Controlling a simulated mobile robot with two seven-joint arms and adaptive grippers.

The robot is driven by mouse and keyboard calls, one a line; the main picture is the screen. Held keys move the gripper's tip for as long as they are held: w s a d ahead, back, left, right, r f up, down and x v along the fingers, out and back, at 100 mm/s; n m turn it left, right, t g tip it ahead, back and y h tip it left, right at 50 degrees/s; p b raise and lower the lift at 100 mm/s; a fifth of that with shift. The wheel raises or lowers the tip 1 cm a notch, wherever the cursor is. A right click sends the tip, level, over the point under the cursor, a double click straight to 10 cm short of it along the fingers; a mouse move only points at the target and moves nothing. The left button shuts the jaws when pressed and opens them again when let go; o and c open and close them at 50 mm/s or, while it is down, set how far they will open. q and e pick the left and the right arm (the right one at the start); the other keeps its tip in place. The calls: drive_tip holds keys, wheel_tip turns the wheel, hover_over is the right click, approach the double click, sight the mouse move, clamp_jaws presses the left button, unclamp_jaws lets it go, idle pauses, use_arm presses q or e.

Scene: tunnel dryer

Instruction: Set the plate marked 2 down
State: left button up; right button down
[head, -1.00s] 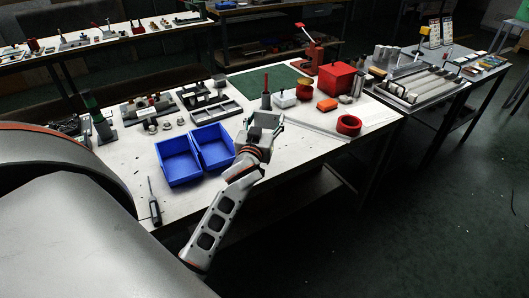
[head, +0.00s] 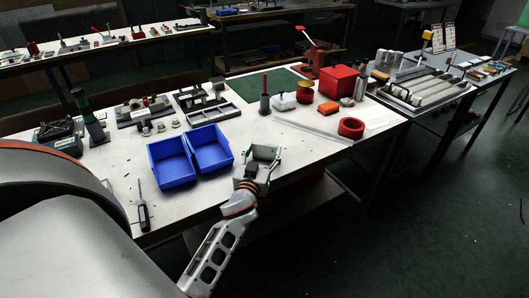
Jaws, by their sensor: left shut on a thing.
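My left gripper (head: 262,156) is in the middle of the head view, by the front edge of the white worktable (head: 300,152), right of the blue bins. Its fingers are shut on a small pale grey piece, seemingly the plate; no number can be read on it and the fingers hide much of it. I cannot tell whether the piece touches the tabletop. My right gripper is not in view.
Two blue bins (head: 190,156) stand left of the gripper. Behind it are a red-handled tool (head: 265,98), a white container (head: 284,101) and a green mat (head: 262,84). A screwdriver (head: 143,213) lies front left. Bare tabletop lies between gripper and ring.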

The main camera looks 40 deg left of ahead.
use_arm(q)
drive_tip(key=shift+f, duration=0.15)
drive_tip(key=o, duration=2.1)
